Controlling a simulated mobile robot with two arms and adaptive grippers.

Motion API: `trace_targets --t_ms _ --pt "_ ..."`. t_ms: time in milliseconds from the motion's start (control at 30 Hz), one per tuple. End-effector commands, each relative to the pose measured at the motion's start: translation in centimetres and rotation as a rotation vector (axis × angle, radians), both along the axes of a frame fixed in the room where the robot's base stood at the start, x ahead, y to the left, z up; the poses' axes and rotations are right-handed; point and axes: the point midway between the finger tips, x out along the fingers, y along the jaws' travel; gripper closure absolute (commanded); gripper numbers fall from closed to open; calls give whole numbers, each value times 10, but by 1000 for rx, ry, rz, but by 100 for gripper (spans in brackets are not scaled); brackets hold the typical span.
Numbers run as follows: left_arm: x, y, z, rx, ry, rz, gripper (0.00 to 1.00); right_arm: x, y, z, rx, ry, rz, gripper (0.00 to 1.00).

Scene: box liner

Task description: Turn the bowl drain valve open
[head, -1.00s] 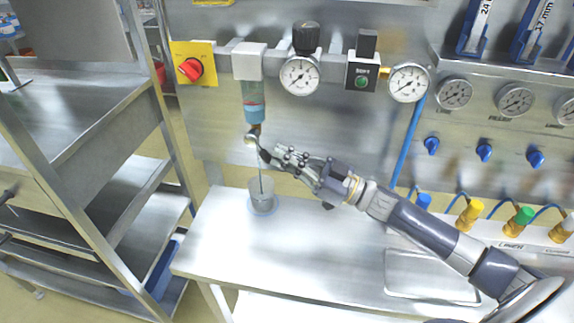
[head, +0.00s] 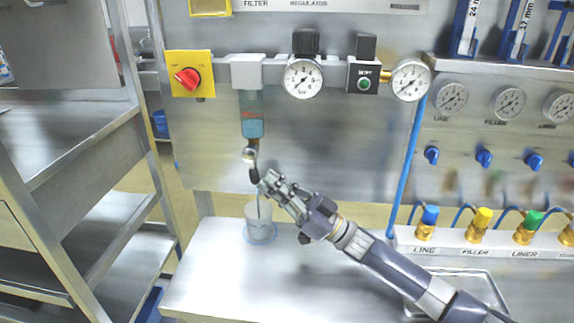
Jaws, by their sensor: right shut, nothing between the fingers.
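The filter bowl (head: 252,117) is a clear blue-tinted cup hanging under a grey filter head (head: 247,72) on the wall panel. The drain valve (head: 250,155) sits below the bowl, with a round silvery part and a dark lower piece. A thin tube runs down from it into a grey cup (head: 260,224) on the bench. My right gripper (head: 266,182) is shut and empty, its fingertips just right of and below the valve. I cannot tell whether they touch it. My left gripper is not in view.
A yellow plate with a red knob (head: 187,79) is left of the filter. A gauge (head: 303,78) and a black valve block (head: 364,77) are to its right. The steel bench (head: 220,285) has free room around the cup. A steel rack (head: 85,140) stands at the left.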

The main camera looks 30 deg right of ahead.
Motion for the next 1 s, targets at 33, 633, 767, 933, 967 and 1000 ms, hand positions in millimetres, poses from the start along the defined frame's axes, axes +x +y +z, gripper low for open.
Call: trace_targets --t_ms 33,633,767,933,967,1000 --pt "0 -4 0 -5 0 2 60 0 0 0 0 0 0 100" --pt "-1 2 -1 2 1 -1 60 -3 -3 -5 -1 3 -1 100" --pt "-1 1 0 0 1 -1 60 -14 -14 -9 -2 4 -2 100" --pt "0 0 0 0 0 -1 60 -35 -35 -9 -3 5 -2 100" --pt "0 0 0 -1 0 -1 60 -40 -39 -9 -4 5 -1 100" --pt "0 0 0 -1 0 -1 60 -45 -44 -9 -3 5 -1 100"
